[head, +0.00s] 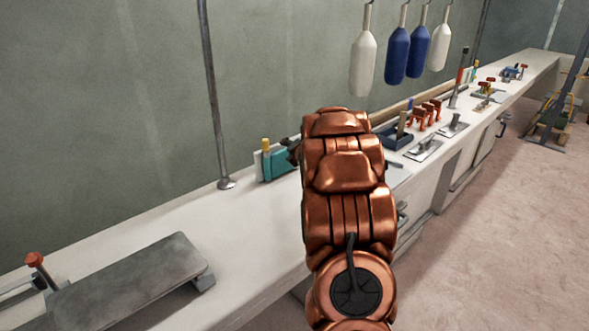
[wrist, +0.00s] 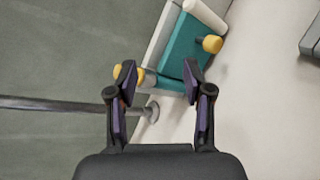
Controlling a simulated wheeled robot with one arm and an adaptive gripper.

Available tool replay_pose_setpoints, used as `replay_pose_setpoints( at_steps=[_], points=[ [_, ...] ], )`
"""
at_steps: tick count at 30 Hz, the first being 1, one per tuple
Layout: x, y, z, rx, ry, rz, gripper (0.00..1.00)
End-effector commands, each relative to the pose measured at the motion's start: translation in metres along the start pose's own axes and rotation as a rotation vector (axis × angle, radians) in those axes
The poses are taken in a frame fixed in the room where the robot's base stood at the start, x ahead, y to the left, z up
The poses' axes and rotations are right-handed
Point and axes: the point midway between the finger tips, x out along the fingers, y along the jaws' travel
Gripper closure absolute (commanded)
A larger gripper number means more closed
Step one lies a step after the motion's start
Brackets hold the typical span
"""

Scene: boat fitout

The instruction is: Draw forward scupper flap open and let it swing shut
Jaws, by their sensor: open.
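My gripper (wrist: 160,80) is open and empty in the wrist view, its two dark fingers with purple pads spread apart. In the head view my copper arm hides most of it; only a small dark part shows left of the arm. I cannot make out the forward scupper flap for certain in either view. Small grey fittings sit on the side face of the long white ledge (head: 245,215), partly hidden by my arm, and are too small to identify.
A teal holder (head: 279,164) with yellow-topped items stands on the ledge; it also shows in the wrist view (wrist: 190,48), beyond the fingers. A grey post (head: 211,90) rises left of it. A grey plate (head: 130,280) lies nearer. White and blue fenders (head: 396,52) hang behind.

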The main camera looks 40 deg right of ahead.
Motion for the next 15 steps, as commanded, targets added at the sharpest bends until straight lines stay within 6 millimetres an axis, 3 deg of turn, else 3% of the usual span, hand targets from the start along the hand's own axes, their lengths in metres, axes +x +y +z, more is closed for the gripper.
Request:
replay_pose_setpoints(
  at_steps=[1, 6, 15],
  points=[
    [0.012, -0.020, 0.002, -0.060, 0.000, 0.036, 0.49],
    [0.033, -0.056, 0.006, -0.279, -0.001, 0.198, 0.49],
    [0.038, -0.107, 0.002, -0.548, -0.046, 0.428, 0.49]
  ],
)
